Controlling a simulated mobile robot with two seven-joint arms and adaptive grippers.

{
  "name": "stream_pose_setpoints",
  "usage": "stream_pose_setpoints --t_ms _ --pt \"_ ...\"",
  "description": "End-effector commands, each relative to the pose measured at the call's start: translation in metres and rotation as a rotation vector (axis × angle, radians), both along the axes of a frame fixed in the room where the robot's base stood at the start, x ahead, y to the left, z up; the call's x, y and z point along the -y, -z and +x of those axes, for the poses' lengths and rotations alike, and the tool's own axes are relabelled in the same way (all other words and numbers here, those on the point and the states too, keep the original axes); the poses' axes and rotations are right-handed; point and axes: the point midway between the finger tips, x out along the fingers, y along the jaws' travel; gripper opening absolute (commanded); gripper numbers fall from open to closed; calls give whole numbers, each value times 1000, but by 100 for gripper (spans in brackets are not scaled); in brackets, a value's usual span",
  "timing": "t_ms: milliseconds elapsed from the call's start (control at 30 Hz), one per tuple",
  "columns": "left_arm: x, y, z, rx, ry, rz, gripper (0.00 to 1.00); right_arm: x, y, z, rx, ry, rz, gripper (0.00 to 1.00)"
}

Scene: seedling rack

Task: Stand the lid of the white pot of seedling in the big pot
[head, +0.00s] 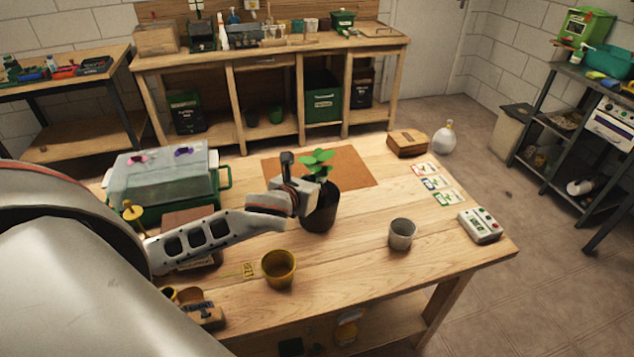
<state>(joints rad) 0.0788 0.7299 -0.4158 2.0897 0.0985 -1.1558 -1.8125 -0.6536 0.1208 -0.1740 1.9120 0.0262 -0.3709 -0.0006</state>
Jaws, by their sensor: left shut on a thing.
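A green leafy seedling (318,160) shows above the big dark pot (321,216), which stands upright near the middle of the table. My left gripper (314,194) is at the left of the pot's mouth, just under the leaves, and is shut on the seedling. The gripper hides the seedling's lower part and part of the rim, so I cannot tell whether the seedling touches the inside of the pot. A small whitish-grey pot (402,235) stands to the right and looks empty. I see no separate lid. My right gripper is out of view.
A yellow pot (279,269) stands near the front. A lidded clear box (163,178) in a green tray is at the left. A brown mat (345,172) lies behind the big pot. A grey meter (480,226) and seed cards (434,182) are at the right.

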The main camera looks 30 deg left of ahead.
Motion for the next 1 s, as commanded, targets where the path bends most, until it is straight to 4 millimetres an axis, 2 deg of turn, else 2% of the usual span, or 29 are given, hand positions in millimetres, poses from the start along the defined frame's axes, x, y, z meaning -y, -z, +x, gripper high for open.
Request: stream_pose_setpoints --t_ms 133,500,600,1000 --pt "0 13 0 1 1 0 0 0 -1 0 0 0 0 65" --pt "0 16 0 1 0 1 0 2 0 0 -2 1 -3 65" --pt "0 16 0 1 0 1 24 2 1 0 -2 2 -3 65" --pt "0 12 0 2 1 0 24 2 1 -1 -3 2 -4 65"
